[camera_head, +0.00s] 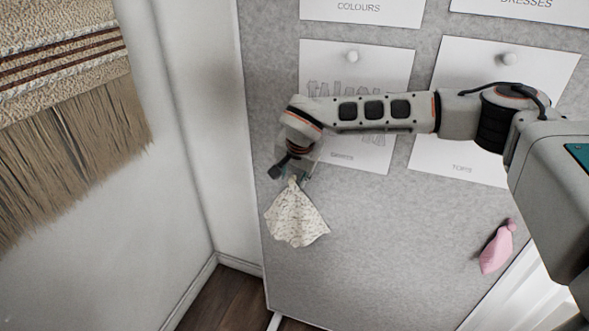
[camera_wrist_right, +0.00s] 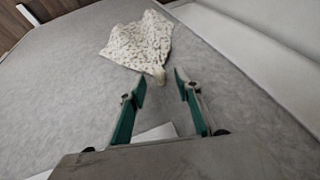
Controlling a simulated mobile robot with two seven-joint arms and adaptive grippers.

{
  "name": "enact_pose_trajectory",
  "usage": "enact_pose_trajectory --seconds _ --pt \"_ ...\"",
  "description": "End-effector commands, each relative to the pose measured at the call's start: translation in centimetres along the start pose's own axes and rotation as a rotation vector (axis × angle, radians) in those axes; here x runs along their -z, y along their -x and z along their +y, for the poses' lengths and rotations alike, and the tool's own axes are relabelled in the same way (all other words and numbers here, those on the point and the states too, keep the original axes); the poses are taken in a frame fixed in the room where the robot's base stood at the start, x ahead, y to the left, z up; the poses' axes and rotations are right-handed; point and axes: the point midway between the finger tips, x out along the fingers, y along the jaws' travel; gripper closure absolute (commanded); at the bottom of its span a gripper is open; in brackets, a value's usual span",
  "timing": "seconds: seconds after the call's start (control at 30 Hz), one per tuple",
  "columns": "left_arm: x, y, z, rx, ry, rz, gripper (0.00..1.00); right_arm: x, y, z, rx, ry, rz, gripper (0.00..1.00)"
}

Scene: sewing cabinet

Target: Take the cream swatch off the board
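The cream swatch (camera_head: 297,219), patterned with small dark marks, hangs on the grey board (camera_head: 390,240), gathered to a point at its top and spread out below. My right gripper (camera_head: 290,171) is at the gathered top of the swatch. In the right wrist view the two fingers of that gripper (camera_wrist_right: 160,84) are apart, with the narrow end of the swatch (camera_wrist_right: 140,42) at or just beyond the gap between the tips. No grip on the cloth shows. My left gripper is not in view.
A pink swatch (camera_head: 497,249) hangs at the board's lower right. Pinned paper sheets (camera_head: 318,65) lie behind my right arm. A fringed woven hanging (camera_head: 70,120) is on the left wall. The board's lower middle is clear.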

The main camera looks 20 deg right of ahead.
Motion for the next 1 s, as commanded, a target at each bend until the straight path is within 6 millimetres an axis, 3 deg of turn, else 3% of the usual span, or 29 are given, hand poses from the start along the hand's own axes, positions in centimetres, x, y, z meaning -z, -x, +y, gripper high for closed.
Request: enact_pose_trajectory --seconds 0.13,0.43,0.47,0.57,0.6,1.0 --pt "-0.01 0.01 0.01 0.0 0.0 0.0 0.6 -0.02 -1.06 0.03 0.0 -0.001 -0.001 0.67" --pt "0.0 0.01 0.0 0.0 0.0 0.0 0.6 -0.01 -1.28 0.0 0.001 0.0 0.0 0.67" --pt "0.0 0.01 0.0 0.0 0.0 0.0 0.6 -0.01 -1.28 0.0 0.001 0.0 0.0 0.69" --pt "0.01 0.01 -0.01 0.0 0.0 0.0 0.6 -0.02 -1.27 -0.01 0.001 -0.001 -0.001 0.95" --pt "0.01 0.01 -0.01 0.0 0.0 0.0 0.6 -0.02 -1.27 -0.01 0.001 -0.001 -0.001 1.0" --pt "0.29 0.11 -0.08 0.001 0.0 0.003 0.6 -0.36 -1.06 -0.05 0.001 0.0 -0.001 1.0"
